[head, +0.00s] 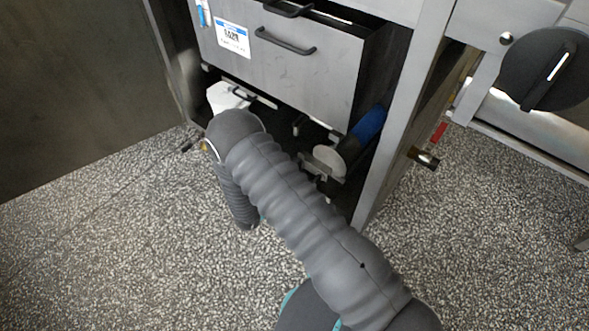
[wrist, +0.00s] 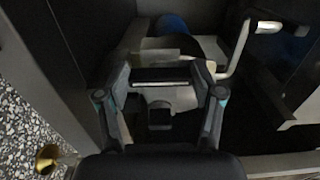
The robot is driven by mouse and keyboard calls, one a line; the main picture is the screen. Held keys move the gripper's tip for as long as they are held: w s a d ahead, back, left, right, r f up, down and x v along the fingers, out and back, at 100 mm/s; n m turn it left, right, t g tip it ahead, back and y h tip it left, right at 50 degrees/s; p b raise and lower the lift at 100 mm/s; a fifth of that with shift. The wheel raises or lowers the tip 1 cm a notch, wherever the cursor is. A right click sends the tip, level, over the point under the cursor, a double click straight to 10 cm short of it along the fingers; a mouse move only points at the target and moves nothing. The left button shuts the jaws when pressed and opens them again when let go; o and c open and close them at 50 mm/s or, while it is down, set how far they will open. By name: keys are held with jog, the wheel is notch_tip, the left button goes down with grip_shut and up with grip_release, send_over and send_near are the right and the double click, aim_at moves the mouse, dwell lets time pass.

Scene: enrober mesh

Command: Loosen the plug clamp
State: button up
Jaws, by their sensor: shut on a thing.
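In the wrist view my gripper (wrist: 165,80) has its two fingers closing from either side on a pale grey metal piece (wrist: 168,58), which looks like part of the plug clamp. Dark clamp parts show below it between the fingers. A bent metal lever (wrist: 243,45) stands to the right of the fingers. A blue piece (wrist: 172,24) lies just beyond. In the head view the gripper is hidden behind my arm. A pale round disc (head: 328,160) with a blue cylinder (head: 369,124) behind it shows under the drawer; I cannot tell whether this is the plug.
A steel drawer front (head: 285,55) with handles and a label hangs above my arm. A steel leg (head: 392,125) and a black rotary knob (head: 548,68) stand to the right. A brass-coloured fitting (wrist: 47,158) shows at lower left in the wrist view. The speckled floor (head: 110,250) is clear.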

dwell(0.3)
jog(key=o, duration=1.1)
jog(key=shift+o, duration=0.2)
jog(key=v, duration=1.2)
